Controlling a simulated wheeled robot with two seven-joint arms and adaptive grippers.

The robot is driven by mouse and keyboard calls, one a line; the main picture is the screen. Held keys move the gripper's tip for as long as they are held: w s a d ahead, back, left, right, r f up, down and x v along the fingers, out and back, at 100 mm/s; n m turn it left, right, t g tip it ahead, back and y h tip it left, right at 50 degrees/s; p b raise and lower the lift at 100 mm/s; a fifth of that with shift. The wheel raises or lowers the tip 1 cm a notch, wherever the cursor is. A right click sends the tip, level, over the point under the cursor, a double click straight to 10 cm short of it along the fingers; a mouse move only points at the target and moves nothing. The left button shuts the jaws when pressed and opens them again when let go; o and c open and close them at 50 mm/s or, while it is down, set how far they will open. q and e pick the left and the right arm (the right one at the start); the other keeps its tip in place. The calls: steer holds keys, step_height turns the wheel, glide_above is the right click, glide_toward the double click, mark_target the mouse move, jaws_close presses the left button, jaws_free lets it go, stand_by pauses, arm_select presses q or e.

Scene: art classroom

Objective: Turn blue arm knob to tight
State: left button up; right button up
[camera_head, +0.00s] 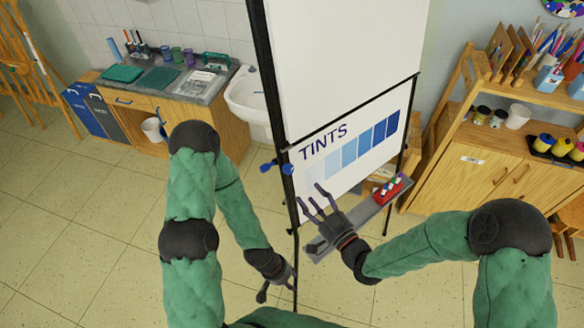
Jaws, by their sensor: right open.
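A blue knob (268,167) sticks out to the left from the black easel post (270,100), with another blue piece (287,168) on the post beside it. Which way the knob is turned is too small to tell. My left gripper (278,290) hangs low near the foot of the post, well below the knob, with its fingers apart and empty. My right gripper (316,200) is in front of the lower edge of the TINTS board (350,150), right of and below the knob. Its fingers are spread and hold nothing. Neither gripper touches the knob.
A grey easel tray (369,212) carries a small red holder (387,190) near my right gripper. A white sink (247,98) and wooden counter (221,118) stand behind on the left. A wooden shelf unit (470,179) stands at right. The tiled floor at left is clear.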

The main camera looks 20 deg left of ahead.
mark_target(290, 173)
steer(key=p+x, duration=0.2)
steer(key=x, duration=0.8)
steer(key=shift+w+a+f, duration=0.1)
steer(key=shift+w+a, duration=0.05)
steer(key=shift+a, duration=0.05)
steer(key=c, duration=1.1)
